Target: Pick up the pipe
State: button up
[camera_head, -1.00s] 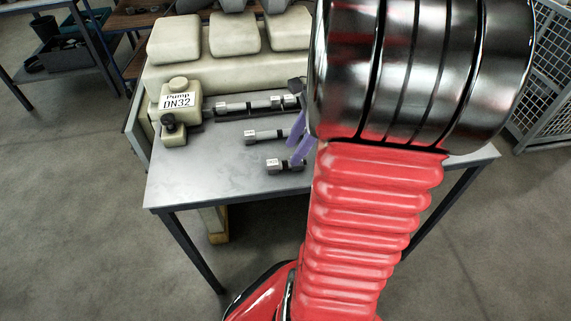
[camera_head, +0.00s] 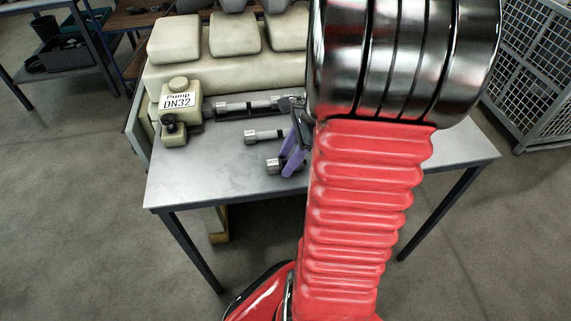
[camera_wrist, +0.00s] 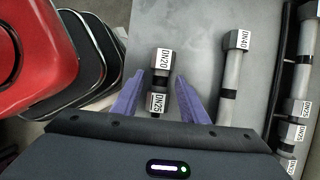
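The near short pipe (camera_head: 273,166) lies on the grey table close to its front edge, its right part hidden behind my gripper. In the wrist view this dark-banded pipe (camera_wrist: 159,82) carries DN20 and DN25 labels. A longer pipe labelled DN40 (camera_wrist: 231,80) lies to its right there; it is the middle pipe (camera_head: 262,135) in the head view. My gripper (camera_wrist: 160,78) has purple fingers, open, one on each side of the near pipe with gaps visible. Its fingers also show in the head view (camera_head: 294,150). Finger height over the table is unclear.
A pump labelled DN32 (camera_head: 180,108) stands at the table's left, with a pipe line (camera_head: 243,106) running right from it, close beyond the middle pipe. The large beige engine (camera_head: 205,72) is behind. The table's front left (camera_head: 205,180) is clear.

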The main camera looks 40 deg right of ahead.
grip_shut()
dwell(0.4)
jog(key=shift+r, duration=0.1)
notch_tip(320, 180, up, 10)
dwell(0.8)
dwell(0.5)
